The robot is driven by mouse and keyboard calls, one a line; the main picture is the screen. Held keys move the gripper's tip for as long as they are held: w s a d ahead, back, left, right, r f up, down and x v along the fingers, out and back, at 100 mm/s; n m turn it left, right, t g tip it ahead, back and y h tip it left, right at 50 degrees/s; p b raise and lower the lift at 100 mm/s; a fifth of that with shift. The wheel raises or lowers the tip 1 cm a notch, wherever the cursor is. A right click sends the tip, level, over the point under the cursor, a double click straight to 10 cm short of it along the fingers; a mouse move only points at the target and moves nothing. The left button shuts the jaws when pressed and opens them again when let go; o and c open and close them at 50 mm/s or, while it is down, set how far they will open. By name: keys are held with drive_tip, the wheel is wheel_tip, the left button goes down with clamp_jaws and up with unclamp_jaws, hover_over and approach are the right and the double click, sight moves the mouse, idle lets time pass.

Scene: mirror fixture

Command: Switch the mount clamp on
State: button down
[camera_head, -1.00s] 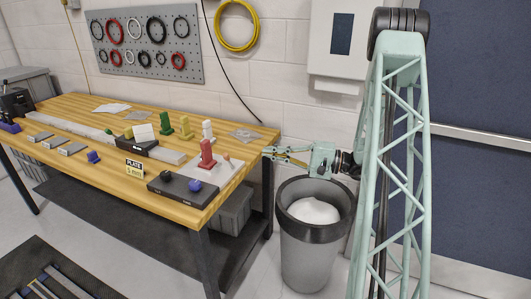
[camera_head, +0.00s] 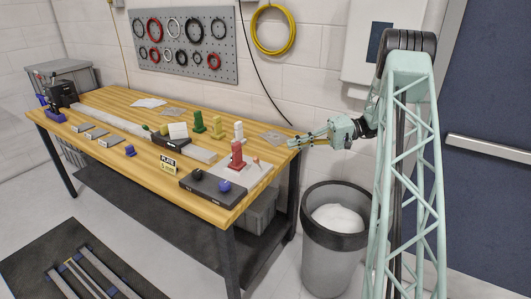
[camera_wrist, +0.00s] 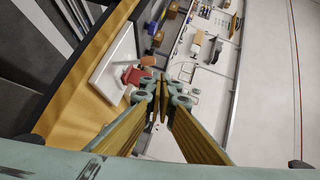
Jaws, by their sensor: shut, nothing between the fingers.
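A red upright mount (camera_head: 238,158) stands on a white plate (camera_head: 262,173) near the right end of the bench. A flat black box (camera_head: 205,188) with a blue knob (camera_head: 225,186) lies in front of it. I cannot tell which part is the mount clamp or its switch. The red mount also shows in the wrist view (camera_wrist: 135,77), on the white plate (camera_wrist: 104,78). My gripper (camera_head: 293,144) is over the bench's right end, to the right of the red mount and apart from it. In the wrist view, its fingers (camera_wrist: 162,110) are shut and empty.
The wooden bench (camera_head: 110,165) also carries green, yellow and white posts, a PLATE sign (camera_head: 168,165) and several grey blocks. A bin (camera_head: 332,245) stands right of the bench below my arm. A pegboard (camera_head: 184,45) hangs on the wall behind.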

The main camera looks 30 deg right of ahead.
drive_tip(key=shift+w+d+r+n+g+h+p, duration=0.25)
drive_tip(key=shift+w+d+n+g+h+p, duration=0.15)
drive_tip(key=shift+w+d+n+g, duration=0.45)
drive_tip(key=shift+w+d+r+n+g+h+p, duration=0.3)
drive_tip(key=shift+w+d+n+g+p, duration=0.15)
drive_tip(key=shift+n+g, duration=0.55)
drive_tip(key=shift+f, duration=0.15)
drive_tip(key=b, duration=0.3)
approach(258, 164)
drive_tip(key=w+a, duration=0.2)
drive_tip(key=a, duration=0.3)
drive_tip(key=shift+s+a+f, duration=0.1)
drive_tip(key=shift+a+f, duration=0.05)
drive_tip(key=shift+a, duration=0.1)
drive_tip(key=shift+a, duration=0.1)
drive_tip(key=shift+s+a+f+h+b, duration=0.2)
drive_tip(key=shift+s+a+h+b, duration=0.2)
drive_tip(key=shift+a, duration=0.2)
